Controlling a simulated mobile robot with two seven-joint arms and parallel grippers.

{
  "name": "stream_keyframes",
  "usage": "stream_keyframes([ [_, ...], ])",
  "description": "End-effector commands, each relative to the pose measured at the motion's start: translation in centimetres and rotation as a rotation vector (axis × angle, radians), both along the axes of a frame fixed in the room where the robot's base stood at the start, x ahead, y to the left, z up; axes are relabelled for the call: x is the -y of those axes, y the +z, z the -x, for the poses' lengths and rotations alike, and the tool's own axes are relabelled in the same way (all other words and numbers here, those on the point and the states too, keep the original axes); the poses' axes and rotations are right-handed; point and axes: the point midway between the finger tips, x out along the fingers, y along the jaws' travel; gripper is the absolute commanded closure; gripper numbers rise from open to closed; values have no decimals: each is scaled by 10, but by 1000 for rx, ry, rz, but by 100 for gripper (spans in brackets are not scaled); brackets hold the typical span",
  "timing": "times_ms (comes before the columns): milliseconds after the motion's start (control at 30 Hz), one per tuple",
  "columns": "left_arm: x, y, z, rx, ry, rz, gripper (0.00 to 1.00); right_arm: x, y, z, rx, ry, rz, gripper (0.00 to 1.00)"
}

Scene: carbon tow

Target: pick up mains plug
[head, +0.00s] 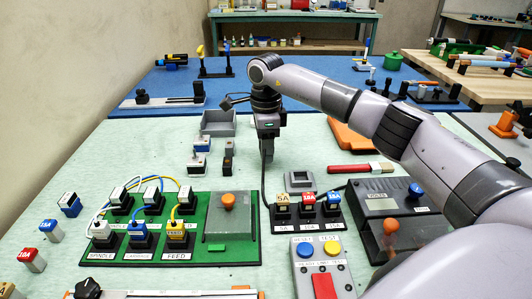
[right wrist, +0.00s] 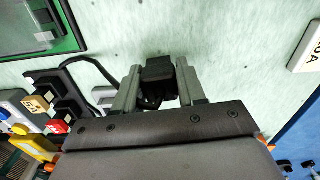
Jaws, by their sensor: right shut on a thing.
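The mains plug (right wrist: 158,69) is a small black block with a black cord. In the right wrist view it sits between the two grey fingers of my right gripper (right wrist: 157,84), which is shut on it. In the head view my right gripper (head: 267,150) points down over the pale green mat, right of the small blocks. The plug is hard to make out there. I cannot tell whether the plug touches the mat. My left gripper is not in view.
A green panel (head: 255,254) holds several labelled connectors and a grey box with an orange knob. A row of fuses (head: 307,203), a grey square frame (head: 300,181) and a red-handled tool (head: 352,168) lie right of the cord. A grey tray (head: 218,122) is behind.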

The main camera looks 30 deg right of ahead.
Motion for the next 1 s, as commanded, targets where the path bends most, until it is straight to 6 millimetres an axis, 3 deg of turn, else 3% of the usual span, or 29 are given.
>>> stream_keyframes([
  [400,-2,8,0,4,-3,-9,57,0,116,-1,6,-1,-1,90],
  [600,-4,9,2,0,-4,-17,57,0,157,0,3,0,-1,90],
  [800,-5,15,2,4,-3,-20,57,3,176,0,1,-7,0,90],
  [1000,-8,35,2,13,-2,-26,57,19,162,12,-5,-38,3,90],
])
